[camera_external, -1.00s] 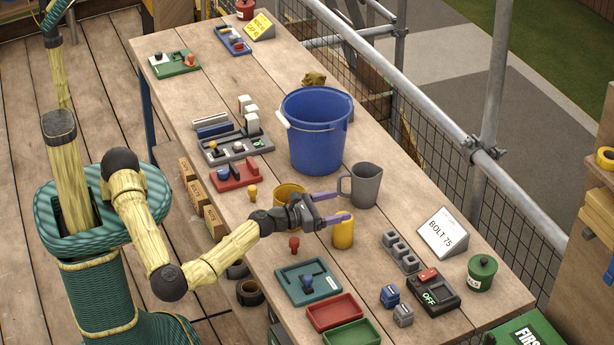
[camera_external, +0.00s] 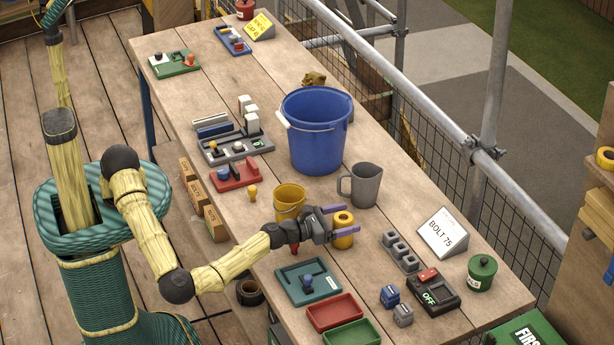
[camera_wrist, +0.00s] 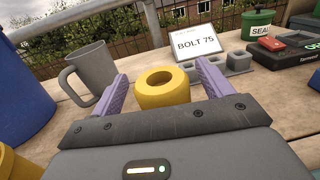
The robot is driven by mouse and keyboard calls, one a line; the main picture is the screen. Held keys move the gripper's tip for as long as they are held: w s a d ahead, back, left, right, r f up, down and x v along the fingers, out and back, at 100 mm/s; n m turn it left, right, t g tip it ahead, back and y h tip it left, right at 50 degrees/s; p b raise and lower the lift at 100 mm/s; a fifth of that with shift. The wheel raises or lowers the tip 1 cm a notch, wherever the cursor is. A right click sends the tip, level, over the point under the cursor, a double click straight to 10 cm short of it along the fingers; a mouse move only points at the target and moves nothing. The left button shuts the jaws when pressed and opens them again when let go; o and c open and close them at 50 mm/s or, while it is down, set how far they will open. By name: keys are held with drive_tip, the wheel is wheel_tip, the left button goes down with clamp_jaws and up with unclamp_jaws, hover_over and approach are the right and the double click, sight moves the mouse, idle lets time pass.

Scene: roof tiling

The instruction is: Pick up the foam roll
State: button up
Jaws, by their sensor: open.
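The foam roll (camera_external: 343,230) is a yellow cylinder with a hole in its top, standing upright on the table. In the wrist view the foam roll (camera_wrist: 162,89) sits between the two purple fingers, nearer the left one in the picture. My gripper (camera_external: 340,221) is open, with its fingers on either side of the roll. It also shows at the bottom of the wrist view (camera_wrist: 163,88). I cannot tell whether either finger touches the roll.
A grey mug (camera_external: 366,186) stands just behind the roll, and a yellow bucket (camera_external: 290,203) stands to the left. A large blue bucket (camera_external: 318,135) is farther back. Grey blocks (camera_external: 401,252) and a BOLT 75 sign (camera_external: 442,233) lie to the right. Red (camera_external: 335,312) and green trays are in front.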

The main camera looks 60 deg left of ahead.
idle(0.5)
drive_tip(key=c, duration=1.1)
drive_tip(key=shift+o, duration=0.2)
wheel_tip(320, 180, up, 10)
drive_tip(key=shift+r+b, duration=0.1)
drive_tip(key=shift+b, duration=0.2)
